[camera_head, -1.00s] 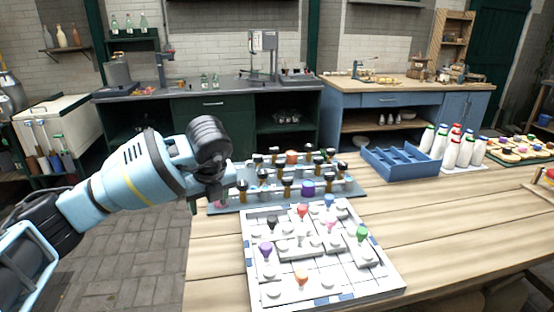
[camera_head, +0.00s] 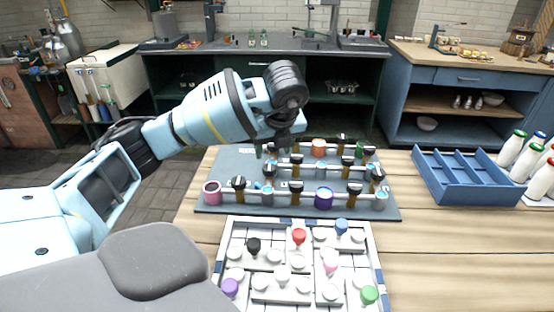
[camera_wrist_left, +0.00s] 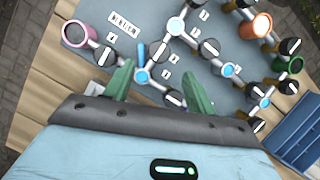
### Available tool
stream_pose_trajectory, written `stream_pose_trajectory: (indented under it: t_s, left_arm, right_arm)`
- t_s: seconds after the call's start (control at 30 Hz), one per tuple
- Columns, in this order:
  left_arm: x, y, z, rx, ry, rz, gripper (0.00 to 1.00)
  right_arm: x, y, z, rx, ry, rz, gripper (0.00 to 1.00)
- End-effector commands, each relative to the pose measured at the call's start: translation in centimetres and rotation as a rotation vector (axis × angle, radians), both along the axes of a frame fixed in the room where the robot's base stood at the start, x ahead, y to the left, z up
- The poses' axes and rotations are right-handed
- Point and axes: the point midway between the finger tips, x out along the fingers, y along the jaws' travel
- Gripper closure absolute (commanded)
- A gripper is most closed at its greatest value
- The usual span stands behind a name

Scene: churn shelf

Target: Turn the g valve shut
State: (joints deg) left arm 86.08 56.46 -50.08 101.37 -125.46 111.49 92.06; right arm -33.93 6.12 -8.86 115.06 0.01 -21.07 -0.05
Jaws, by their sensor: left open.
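The valve board (camera_head: 385,209) is a grey-blue plate with pipes, colored cups and several black-handled valves with white stripes. It also shows in the left wrist view (camera_wrist_left: 150,12). Small letter labels stand by the valves, but I cannot tell which valve is g. My left gripper (camera_head: 271,152) is over the back left of the board. In the left wrist view its green fingers (camera_wrist_left: 157,85) are apart, with one black-handled valve (camera_wrist_left: 173,97) showing between them, near the right finger. I cannot tell whether they touch it. My right gripper is not in view.
A white puzzle board (camera_head: 229,230) with colored pegs lies in front of the valve board. A blue divided crate (camera_head: 455,196) and white bottles (camera_head: 512,148) stand to the right. Bare table (camera_head: 420,270) lies at the front right.

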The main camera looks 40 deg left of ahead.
Motion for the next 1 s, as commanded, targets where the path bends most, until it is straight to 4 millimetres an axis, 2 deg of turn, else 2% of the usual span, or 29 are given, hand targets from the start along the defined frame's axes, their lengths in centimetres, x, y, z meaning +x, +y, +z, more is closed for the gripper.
stream_pose_trajectory:
  t_s: [0.17,0.5,0.6,1.0]
  left_arm:
    - [0.2,0.4,-1.1,0.000,0.003,0.001,0.44]
    - [1.0,2.1,-5.6,0.002,0.003,0.002,0.44]
    - [1.2,2.4,-6.5,0.001,0.001,0.002,0.44]
    - [1.4,2.7,-7.2,0.001,0.000,0.000,0.44]
  right_arm:
    - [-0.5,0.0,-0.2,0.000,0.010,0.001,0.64]
    - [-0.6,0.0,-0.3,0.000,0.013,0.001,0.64]
    - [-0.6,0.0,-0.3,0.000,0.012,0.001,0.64]
    - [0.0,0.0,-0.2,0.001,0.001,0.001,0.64]
